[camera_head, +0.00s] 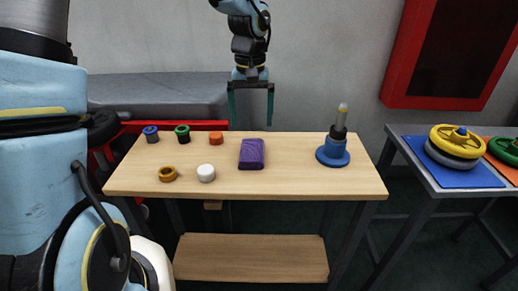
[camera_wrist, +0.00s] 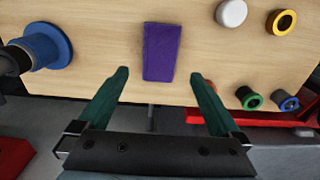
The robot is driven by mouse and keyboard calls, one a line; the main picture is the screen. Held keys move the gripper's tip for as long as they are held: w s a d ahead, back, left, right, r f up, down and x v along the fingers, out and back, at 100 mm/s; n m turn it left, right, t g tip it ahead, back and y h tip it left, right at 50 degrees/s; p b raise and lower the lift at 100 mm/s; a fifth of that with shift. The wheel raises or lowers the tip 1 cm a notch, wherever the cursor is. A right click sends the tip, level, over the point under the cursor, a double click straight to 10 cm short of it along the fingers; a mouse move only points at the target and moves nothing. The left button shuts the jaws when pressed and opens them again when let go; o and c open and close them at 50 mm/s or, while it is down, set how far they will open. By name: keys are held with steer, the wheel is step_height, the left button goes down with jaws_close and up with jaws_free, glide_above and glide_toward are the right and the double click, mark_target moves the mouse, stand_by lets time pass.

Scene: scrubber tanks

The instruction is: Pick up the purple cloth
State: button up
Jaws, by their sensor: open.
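The purple cloth (camera_head: 251,153) lies folded into a small rectangle on the middle of the wooden table. In the wrist view the cloth (camera_wrist: 160,52) shows whole, just beyond my fingertips and between their lines. My gripper (camera_head: 251,124) hangs above the table's far edge, fingers pointing down, behind the cloth in the head view. Its two green fingers are spread wide with nothing between them. The gripper also shows in the wrist view (camera_wrist: 158,76). It does not touch the cloth.
On the wooden table (camera_head: 290,180), a blue-based stand (camera_head: 332,152) is right of the cloth. Left are an orange cap (camera_head: 216,138), a white cap (camera_head: 206,172), a yellow ring (camera_head: 167,174), and green (camera_head: 182,133) and blue (camera_head: 151,134) pieces. A second table (camera_head: 420,165) holds wheels.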

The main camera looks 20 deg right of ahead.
mark_target(252, 149)
steer(key=f, duration=0.9)
steer(key=shift+w+f, duration=0.2)
steer(key=shift+f, duration=0.2)
steer(key=shift+c, duration=0.2)
steer(key=c, duration=1)
step_height(252, 149, up, 10)
steer(key=shift+r, duration=0.1)
steer(key=shift+c, duration=0.2)
